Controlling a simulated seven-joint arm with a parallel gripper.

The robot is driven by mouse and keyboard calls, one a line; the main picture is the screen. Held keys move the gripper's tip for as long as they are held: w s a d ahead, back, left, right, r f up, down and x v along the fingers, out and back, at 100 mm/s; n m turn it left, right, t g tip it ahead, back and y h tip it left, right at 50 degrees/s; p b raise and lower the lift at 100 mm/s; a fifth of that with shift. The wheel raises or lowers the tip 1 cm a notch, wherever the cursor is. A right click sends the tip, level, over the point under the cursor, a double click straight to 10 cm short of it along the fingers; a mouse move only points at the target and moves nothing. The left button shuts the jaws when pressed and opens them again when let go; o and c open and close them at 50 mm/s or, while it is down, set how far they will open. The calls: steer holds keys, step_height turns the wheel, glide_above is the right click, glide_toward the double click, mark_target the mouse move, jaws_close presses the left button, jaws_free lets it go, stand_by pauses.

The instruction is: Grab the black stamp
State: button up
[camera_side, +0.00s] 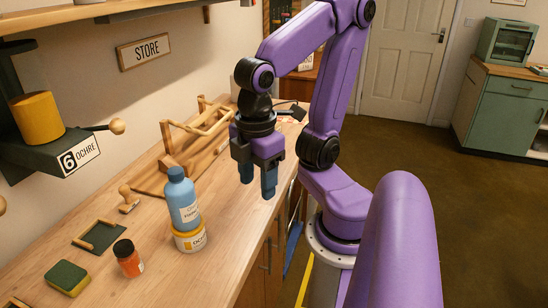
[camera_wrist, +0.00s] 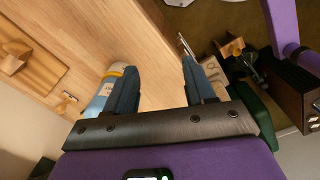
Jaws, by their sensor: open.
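No plainly black stamp shows. A small stamp-like piece with a pale wooden knob handle (camera_side: 128,199) stands on the worktop, left of the blue bottle; the colour of its underside is too small to tell. A dark flat piece with a wooden handle (camera_side: 98,236) lies nearer, at the left. A black object (camera_side: 292,110) sits at the far end, partly behind my arm; I cannot tell what it is. My gripper (camera_side: 257,187) is open and empty, pointing down near the right edge of the worktop, apart from all of these. In the wrist view its fingers (camera_wrist: 160,82) stand wide apart.
A blue bottle (camera_side: 181,198) stands on or just behind a yellow-and-white tub (camera_side: 190,240). An orange jar (camera_side: 129,261) and a green sponge (camera_side: 68,278) are nearer. A wooden rack (camera_side: 190,140) stands behind. A shelf with a yellow cylinder (camera_side: 37,118) juts from the wall.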

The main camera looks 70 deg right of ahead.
steer(key=w+d+g+h, duration=0.5)
steer(key=w+d+h, duration=0.35)
steer(key=d, duration=0.25)
steer(key=w+d+g+h, duration=0.4)
steer(key=w+d+h, duration=0.4)
steer(key=d, duration=0.4)
steer(key=shift+y, duration=0.55)
steer(key=f, duration=1.6)
steer(key=shift+w+a, duration=0.15)
steer(key=shift+w, duration=0.25)
steer(key=x, duration=1.2)
steer(key=shift+f, duration=0.15)
steer(key=shift+f+x, duration=0.2)
steer(key=shift+x, duration=2.4)
steer(key=c, duration=1)
